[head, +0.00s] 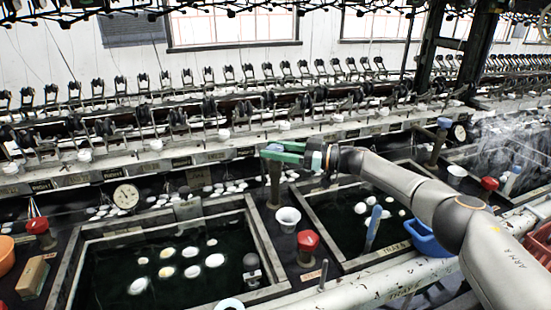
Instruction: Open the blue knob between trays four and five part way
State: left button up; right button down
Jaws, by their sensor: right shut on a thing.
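The blue knob (274,147) sits on top of a dark upright post (274,182) between the left basin (254,222) and the middle basin (303,205). Only a little of its blue shows between the fingers. My right gripper (270,153), with green fingers, reaches in from the right and is shut on the knob. The knob's turn angle cannot be told. The tray lettering on the basin rims is small and hard to read. My left gripper is out of view.
A red knob (308,241) and a white cup (288,218) stand near the post. Another blue knob (445,122) stands at the right rear. A gauge (126,196) is at the left. White cocoons float in the dark water. Steam rises at the far right.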

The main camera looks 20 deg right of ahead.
dwell(0.6)
jog(key=shift+c, duration=1.2)
grip_release()
jog(key=shift+d, duration=0.1)
jog(key=v, duration=1.2)
jog(key=shift+d, duration=0.15)
